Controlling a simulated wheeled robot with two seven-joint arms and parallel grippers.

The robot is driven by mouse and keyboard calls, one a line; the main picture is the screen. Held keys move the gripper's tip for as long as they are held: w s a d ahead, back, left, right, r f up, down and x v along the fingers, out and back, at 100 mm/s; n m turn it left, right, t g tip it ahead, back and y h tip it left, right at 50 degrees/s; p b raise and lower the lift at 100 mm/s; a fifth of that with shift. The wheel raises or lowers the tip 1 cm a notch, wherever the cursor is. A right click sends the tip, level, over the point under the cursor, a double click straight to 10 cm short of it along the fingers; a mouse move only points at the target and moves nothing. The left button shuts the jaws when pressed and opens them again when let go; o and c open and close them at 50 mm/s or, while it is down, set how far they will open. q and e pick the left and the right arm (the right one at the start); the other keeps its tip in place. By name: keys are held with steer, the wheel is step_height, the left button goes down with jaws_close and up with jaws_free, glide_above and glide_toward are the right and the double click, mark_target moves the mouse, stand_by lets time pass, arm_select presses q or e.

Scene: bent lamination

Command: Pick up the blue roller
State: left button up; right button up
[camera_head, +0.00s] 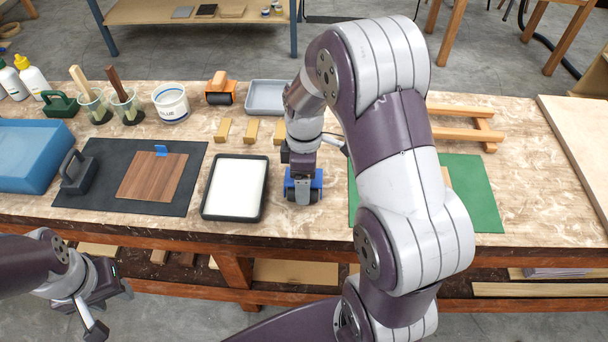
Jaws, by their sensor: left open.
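The blue roller (317,183) stands on the workbench just right of the white tray with a black rim. My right gripper (303,168) points straight down over it, at its top, and hides its handle and middle. Blue parts show on both sides of the gripper. I cannot tell whether the jaws are closed on it. My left gripper (110,307) is open and empty, low at the left, in front of the bench and far from the roller.
The black-rimmed tray (206,203) is close left of the roller. A green mat (473,195) lies to the right, partly behind my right arm. Small wooden blocks (251,131), a grey tray (265,97) and an orange roller (220,91) stand behind.

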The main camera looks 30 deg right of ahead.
steer(key=shift+r, duration=0.15)
steer(key=shift+r, duration=0.3)
steer(key=r, duration=0.3)
steer(key=shift+s+r, duration=0.35)
steer(key=shift+r, duration=0.05)
steer(key=s+r+p, duration=0.2)
steer(key=s+r, duration=0.4)
steer(key=s, duration=0.5)
steer(key=shift+d+r, duration=0.15)
steer(key=shift+d, duration=0.2)
